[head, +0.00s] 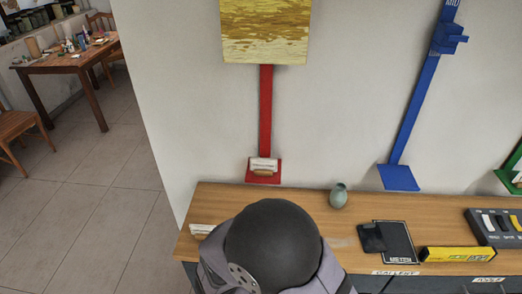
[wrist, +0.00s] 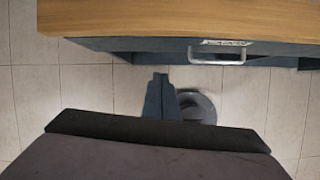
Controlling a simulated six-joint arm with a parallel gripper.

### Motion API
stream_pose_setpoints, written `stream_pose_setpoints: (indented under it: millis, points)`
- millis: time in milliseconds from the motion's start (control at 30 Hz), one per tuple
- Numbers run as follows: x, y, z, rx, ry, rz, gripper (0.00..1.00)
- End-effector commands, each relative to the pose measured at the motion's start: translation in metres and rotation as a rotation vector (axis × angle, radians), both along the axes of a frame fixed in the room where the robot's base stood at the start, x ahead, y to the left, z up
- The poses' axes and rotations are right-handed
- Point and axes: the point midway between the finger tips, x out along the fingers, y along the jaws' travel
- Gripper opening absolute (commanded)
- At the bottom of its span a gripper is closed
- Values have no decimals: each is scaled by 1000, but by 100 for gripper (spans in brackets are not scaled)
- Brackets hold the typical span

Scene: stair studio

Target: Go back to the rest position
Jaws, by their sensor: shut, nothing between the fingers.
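My gripper (wrist: 158,133) shows as a broad dark shape along the bottom of the wrist view. It is shut and empty. Beyond it are the tiled floor and the wooden edge of the counter (wrist: 180,18), with no contact visible. In the head view, a large dark round part of my arm covers the lower middle of the counter (head: 358,208), and my fingertips are hidden there.
A drawer handle (wrist: 217,57) shows in the wrist view.

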Motion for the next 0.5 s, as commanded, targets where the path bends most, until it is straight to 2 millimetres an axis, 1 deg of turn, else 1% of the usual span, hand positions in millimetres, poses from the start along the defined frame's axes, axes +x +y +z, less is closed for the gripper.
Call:
stream_pose_setpoints:
  millis: [33, 67, 167, 200, 267, 300, 367, 400, 467, 500]
  points:
    - [9, -13, 8, 20, -6, -101, 0]
    - [14, -22, 12, 34, -9, -172, 0]
    - [31, -63, 30, 94, -22, -484, 0]
    - [35, -83, 38, 122, -27, -636, 0]
    - [38, -116, 51, 169, -38, -885, 0]
    - [38, -137, 59, 203, -44, -1058, 0]
    - [32, -168, 70, 253, -51, -1324, 0]
    - [27, -186, 76, 288, -56, -1499, 0]
    - [15, -209, 85, 336, -60, -1754, 0]
    - [7, -222, 90, 366, -61, -1915, 0]
